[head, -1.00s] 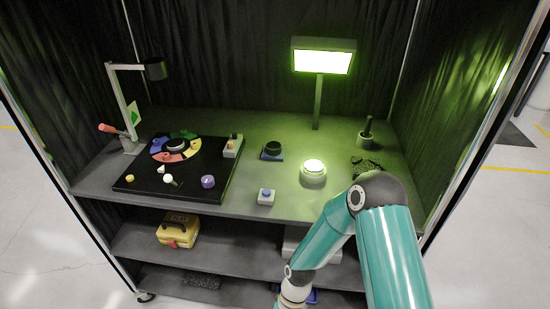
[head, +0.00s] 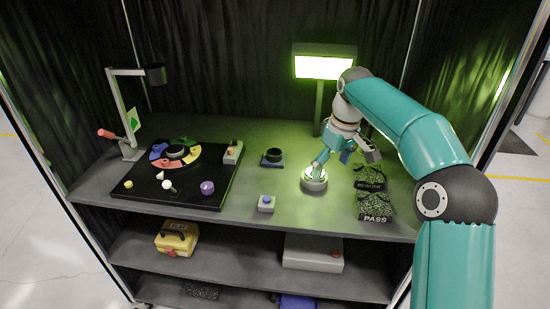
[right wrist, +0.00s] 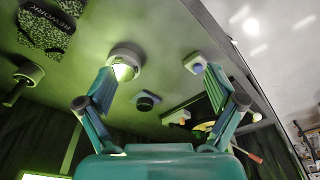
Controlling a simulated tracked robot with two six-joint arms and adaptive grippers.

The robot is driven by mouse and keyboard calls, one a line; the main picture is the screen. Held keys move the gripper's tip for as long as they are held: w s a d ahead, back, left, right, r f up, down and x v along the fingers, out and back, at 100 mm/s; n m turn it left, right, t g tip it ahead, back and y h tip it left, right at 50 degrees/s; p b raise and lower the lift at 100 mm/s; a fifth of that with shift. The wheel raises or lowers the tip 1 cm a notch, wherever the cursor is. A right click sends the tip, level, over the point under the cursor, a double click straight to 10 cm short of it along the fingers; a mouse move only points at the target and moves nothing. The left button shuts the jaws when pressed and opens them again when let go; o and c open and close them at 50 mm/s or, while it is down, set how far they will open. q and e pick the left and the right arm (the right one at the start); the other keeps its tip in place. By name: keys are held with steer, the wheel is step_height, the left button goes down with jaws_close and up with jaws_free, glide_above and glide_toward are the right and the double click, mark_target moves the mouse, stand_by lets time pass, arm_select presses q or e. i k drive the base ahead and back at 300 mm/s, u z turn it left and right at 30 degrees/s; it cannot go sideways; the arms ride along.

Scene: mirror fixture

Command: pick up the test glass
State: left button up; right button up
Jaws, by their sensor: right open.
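I cannot tell for certain which piece is the test glass. A dark round piece (head: 272,155) sits on a small blue-edged base at mid table; it also shows in the right wrist view (right wrist: 147,101), between and beyond the fingers. A pale round stand with a bright, lit top (head: 314,184) is to its right; it also shows in the right wrist view (right wrist: 127,57), by the left finger's tip. My right gripper (head: 345,160) is open and empty above the right half of the table, one finger overlapping the lit stand in the head view. My left gripper is out of view.
A lamp panel (head: 325,65) on a post stands behind the gripper. Speckled mats marked REWORK (head: 370,180) and PASS (head: 376,205) lie at right. A blue-button box (head: 266,203) is at the front edge. A black board (head: 200,190) with coloured parts fills the left.

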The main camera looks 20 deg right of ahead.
mark_target(274, 155)
steer(key=u, duration=0.05)
steer(key=i, duration=1)
steer(key=z, duration=0.05)
